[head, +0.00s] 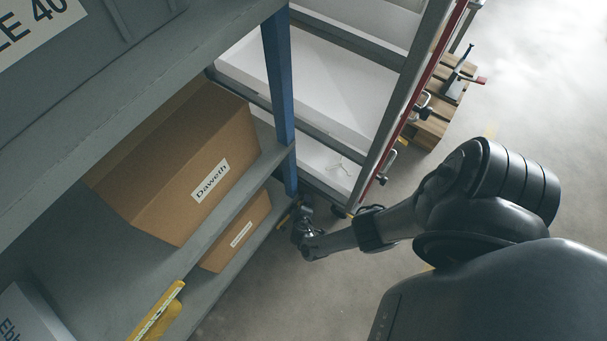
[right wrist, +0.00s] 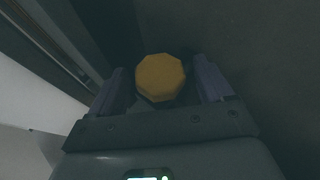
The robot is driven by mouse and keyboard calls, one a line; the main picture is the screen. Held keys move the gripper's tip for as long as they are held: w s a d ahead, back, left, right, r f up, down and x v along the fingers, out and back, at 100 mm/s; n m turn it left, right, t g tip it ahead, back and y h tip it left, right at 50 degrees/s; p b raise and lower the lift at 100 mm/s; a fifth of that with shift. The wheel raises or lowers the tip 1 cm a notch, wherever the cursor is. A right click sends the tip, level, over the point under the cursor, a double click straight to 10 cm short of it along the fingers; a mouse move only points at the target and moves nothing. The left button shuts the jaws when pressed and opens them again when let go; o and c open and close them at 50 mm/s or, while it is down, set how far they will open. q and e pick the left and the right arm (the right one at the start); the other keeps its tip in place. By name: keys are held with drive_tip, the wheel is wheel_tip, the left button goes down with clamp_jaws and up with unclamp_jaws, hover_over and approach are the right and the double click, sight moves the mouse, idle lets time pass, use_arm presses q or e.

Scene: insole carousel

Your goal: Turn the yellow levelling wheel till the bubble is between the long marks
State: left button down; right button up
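The yellow wheel (right wrist: 160,78) shows in the right wrist view as a many-sided knob, face towards the camera. My right gripper (right wrist: 161,84) has one finger on each side of it, with a narrow dark gap between each finger and the wheel, so it looks open around the wheel. In the head view my right gripper (head: 303,218) is low beside the foot of the blue rack post; the wheel is not clearly visible there. I cannot make out the bubble or its long marks in either view. My left gripper is out of view.
A grey rack (head: 228,210) with a blue post (head: 278,85) holds a large cardboard box (head: 180,165) and a smaller one (head: 238,232). A yellow marked object (head: 158,311) is at the lower left. A red-edged frame (head: 408,110) stands behind. The floor at right is clear beyond a pallet (head: 432,125).

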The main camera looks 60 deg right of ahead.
drive_tip(key=shift+a+r, duration=0.1)
drive_tip(key=shift+r, duration=0.05)
drive_tip(key=p+v, duration=0.7)
drive_tip(key=v, duration=0.3)
drive_tip(key=shift+a+r, duration=0.15)
drive_tip(key=shift+a, duration=0.1)
drive_tip(key=shift+s, duration=0.15)
